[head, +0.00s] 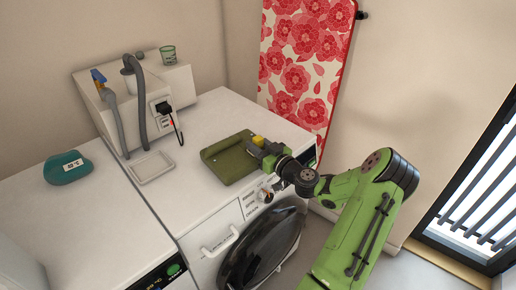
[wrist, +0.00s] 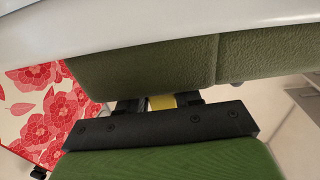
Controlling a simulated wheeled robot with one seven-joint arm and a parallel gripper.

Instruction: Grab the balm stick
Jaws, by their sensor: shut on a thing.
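The balm stick appears as a small yellow piece (head: 258,140) at the right edge of the olive-green tray (head: 230,176) in the head view. My gripper (head: 264,150) is there, at the tray's right side, shut on the yellow piece. In the wrist view a yellow strip (wrist: 162,102) shows between the two dark fingers (wrist: 160,106). Most of the stick is hidden by the fingers and the gripper body. The olive tray (wrist: 140,68) fills the band just beyond the fingers. I cannot tell whether the stick still touches the tray.
The tray stands on the white washing machine top (head: 205,118). A teal object (head: 68,168) lies on the left machine. A floral board (head: 300,65) hangs behind.

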